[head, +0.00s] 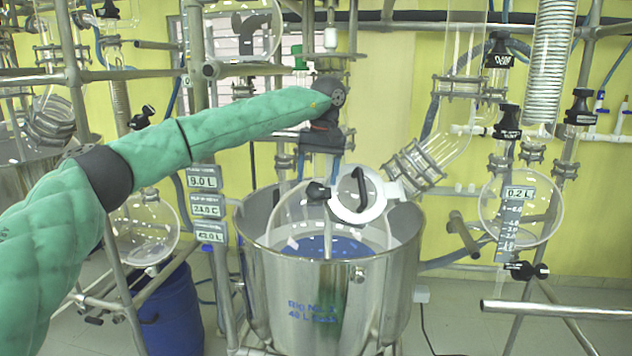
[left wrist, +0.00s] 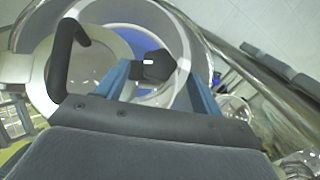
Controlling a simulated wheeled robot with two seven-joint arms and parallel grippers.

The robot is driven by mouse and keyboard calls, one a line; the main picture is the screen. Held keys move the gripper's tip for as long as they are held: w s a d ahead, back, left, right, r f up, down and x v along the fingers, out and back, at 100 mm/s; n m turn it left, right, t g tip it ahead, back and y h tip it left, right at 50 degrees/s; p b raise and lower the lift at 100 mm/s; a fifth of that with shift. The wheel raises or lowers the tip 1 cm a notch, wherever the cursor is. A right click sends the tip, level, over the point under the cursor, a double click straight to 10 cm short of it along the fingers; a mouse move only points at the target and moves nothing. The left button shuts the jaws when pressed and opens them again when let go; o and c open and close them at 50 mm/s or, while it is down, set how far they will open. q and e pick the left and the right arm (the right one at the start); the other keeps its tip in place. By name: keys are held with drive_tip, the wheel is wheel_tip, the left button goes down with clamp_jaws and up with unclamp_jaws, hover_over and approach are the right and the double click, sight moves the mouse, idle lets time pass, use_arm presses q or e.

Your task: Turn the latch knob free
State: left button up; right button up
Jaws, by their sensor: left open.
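The latch knob (head: 318,191) is small and black, at the left edge of a round white-rimmed hatch (head: 341,214) on the glass reactor. The hatch has a black curved handle (head: 359,187). My left gripper (head: 318,172) points down just above the knob. In the left wrist view the blue fingers (left wrist: 160,82) are apart, with the dark knob (left wrist: 153,67) in the gap near their tips. I see no clear contact. The handle (left wrist: 65,50) also shows there, left of the fingers. My right gripper is not in view.
A steel bath (head: 318,295) with blue liquid surrounds the reactor. A clamped glass pipe (head: 440,150) rises to the right of the hatch. A steel frame rail (head: 130,75) runs behind my left arm. A round glass flask (head: 490,215) hangs at right.

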sight(316, 187)
use_arm(q)
drive_tip(key=shift+w+a+f+p, duration=0.1)
drive_tip(key=shift+w+f+p, duration=0.1)
drive_tip(key=shift+f, duration=0.4)
drive_tip(key=shift+w+a+f+p, duration=0.1)
drive_tip(key=shift+f+p, duration=0.05)
drive_tip(key=shift+f, duration=0.4)
drive_tip(key=shift+s+f, duration=0.4)
drive_tip(key=shift+f, duration=0.1)
drive_tip(key=shift+w+f, duration=0.2)
drive_tip(key=shift+f, duration=0.05)
drive_tip(key=shift+s+r, duration=0.1)
drive_tip(key=c, duration=0.9)
drive_tip(key=shift+c, duration=0.5)
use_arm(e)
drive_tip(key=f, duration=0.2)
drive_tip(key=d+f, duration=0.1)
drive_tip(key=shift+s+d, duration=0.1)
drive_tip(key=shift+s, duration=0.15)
